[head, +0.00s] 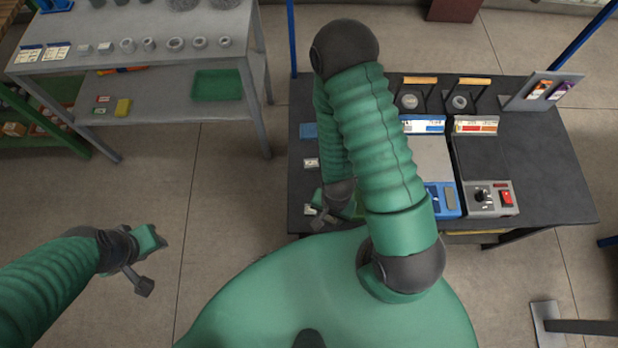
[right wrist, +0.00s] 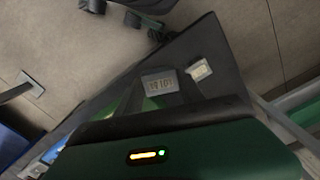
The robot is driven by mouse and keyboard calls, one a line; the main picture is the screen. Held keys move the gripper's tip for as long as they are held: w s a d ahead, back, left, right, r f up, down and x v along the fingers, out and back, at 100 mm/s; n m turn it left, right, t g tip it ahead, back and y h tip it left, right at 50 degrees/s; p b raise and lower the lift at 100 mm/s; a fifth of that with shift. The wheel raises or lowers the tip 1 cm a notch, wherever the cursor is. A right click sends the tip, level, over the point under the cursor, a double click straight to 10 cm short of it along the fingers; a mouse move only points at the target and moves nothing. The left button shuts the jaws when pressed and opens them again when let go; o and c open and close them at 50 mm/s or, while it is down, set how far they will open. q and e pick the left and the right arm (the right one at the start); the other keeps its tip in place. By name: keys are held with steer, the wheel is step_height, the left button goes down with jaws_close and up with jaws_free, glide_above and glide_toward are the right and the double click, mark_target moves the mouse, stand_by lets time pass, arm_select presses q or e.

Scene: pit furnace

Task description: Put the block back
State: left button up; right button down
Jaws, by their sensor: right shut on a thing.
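My right gripper (head: 326,214) is low over the left front edge of the dark table, its fingers partly hidden by my arm in the head view. In the right wrist view it is shut on a small grey block (right wrist: 158,83) with dark characters on its face. I cannot tell whether the block touches the table. My left gripper (head: 153,263) is open and empty over the floor, left of the table.
The dark table (head: 545,180) carries a blue device (head: 443,200), a grey device with a knob (head: 490,197) and a sign stand (head: 543,90). A grey shelf (head: 170,60) with several metal rings stands back left.

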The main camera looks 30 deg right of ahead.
steer(key=shift+w+a+f+b, duration=0.15)
steer(key=shift+w+b, duration=0.3)
steer(key=shift+b, duration=0.65)
steer(key=shift+w+f+b, duration=0.25)
steer(key=shift+w+b, duration=0.25)
steer(key=shift+b, duration=0.6)
steer(key=shift+w+a+f+b, duration=0.15)
steer(key=shift+w+b, duration=0.3)
steer(key=shift+b, duration=0.65)
steer(key=p, duration=0.1)
glide_above(311, 188)
steer(key=shift+s+d, duration=0.1)
steer(key=shift+s, duration=0.15)
steer(key=shift+w+f, duration=0.2)
steer(key=shift+w, duration=0.05)
step_height(311, 188, down, 3)
steer(key=shift+r, duration=0.15)
steer(key=shift+f, duration=0.25)
steer(key=c, duration=1.2)
jaws_free()
steer(key=shift+f, duration=0.1)
steer(key=o, duration=0.5)
